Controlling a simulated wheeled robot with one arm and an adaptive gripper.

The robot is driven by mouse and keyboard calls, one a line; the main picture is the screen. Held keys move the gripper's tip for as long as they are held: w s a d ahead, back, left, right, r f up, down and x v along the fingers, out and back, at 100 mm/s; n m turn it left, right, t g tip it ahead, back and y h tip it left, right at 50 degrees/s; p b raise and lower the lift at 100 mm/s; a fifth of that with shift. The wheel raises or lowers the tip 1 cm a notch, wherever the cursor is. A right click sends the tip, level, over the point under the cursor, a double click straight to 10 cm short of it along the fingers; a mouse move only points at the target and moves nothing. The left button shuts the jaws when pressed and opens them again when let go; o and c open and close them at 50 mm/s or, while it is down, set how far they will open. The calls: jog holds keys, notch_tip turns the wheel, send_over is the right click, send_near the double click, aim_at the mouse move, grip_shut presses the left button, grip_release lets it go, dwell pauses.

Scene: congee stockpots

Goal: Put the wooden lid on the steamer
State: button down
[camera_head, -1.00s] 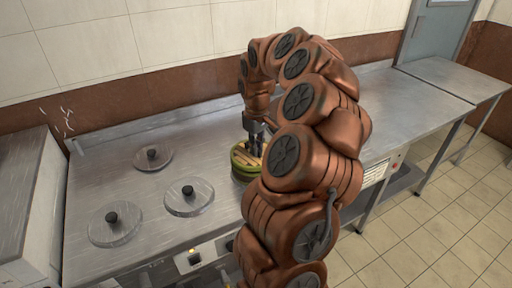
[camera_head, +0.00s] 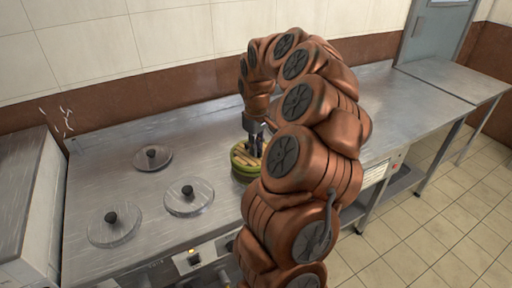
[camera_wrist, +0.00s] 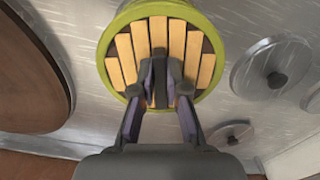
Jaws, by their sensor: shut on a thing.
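The wooden lid (camera_wrist: 125,45) is a round of pale slats with dark gaps, seen from above in the wrist view. It also shows in the head view (camera_head: 241,155), partly hidden by my arm. The steamer (camera_wrist: 219,50) is a round green vessel whose rim surrounds the slats; its side shows in the head view (camera_head: 243,177). My gripper (camera_wrist: 160,85) points down over the middle of the lid, its fingers closed on the lid's central grip, which they mostly hide. Whether the lid is fully seated cannot be told.
Several round steel lids with black knobs, such as one (camera_head: 188,198) left of the steamer, sit on the steel counter (camera_head: 215,150). A large brown rounded shape (camera_wrist: 30,75) fills the left of the wrist view. Free counter (camera_head: 400,100) lies to the right.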

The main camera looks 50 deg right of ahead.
jog(key=shift+f+b, duration=0.3)
jog(key=shift+f, duration=0.25)
jog(key=c, duration=1.5)
grip_release()
jog(key=shift+o, duration=0.2)
jog(key=shift+r, duration=0.1)
jog(key=shift+r+p, duration=1.85)
jog(key=shift+r, duration=3.6)
jog(key=shift+a, duration=0.1)
